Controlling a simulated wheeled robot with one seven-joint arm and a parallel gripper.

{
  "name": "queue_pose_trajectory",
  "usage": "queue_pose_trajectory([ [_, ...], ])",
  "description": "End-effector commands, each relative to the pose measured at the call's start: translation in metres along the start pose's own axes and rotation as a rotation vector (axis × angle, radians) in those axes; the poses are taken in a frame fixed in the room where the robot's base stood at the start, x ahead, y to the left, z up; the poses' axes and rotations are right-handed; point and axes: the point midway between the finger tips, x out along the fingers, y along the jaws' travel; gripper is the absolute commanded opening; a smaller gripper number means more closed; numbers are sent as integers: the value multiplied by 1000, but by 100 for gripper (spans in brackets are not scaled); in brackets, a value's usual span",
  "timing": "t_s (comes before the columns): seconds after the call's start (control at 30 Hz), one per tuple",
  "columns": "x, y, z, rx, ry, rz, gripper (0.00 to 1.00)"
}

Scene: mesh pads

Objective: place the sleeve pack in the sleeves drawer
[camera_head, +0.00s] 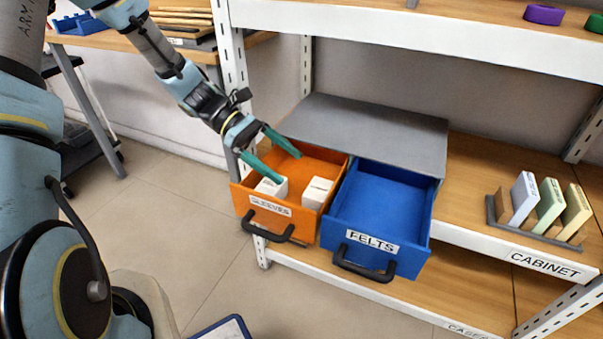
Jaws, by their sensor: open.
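The orange drawer (270,218) labelled SLEEVES is pulled open. Two white packs lie inside it: a left pack (272,188) near the front left and a right pack (318,192) near the front right. I cannot tell which of them is the task's sleeve pack. My gripper (291,169) reaches in from the upper left with its green fingers spread wide and nothing between them. One fingertip is just above or beside the left pack; whether it touches is unclear. The other finger is over the drawer's back part.
The blue drawer (378,203) labelled FELTS stands open and empty, close to the right of the orange one. A grey top (370,132) covers the drawers' rear. A rack (535,234) with several upright packs stands on the shelf at right. A white shelf beam (430,45) crosses above.

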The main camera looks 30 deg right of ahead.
Motion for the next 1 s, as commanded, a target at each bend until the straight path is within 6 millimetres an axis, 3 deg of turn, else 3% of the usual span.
queue_pose_trajectory([
  [0.1,-19,0,0,1,0,2,100],
  [0.3,-34,0,0,-1,0,0,100],
  [1.0,-35,0,0,-1,0,0,100],
])
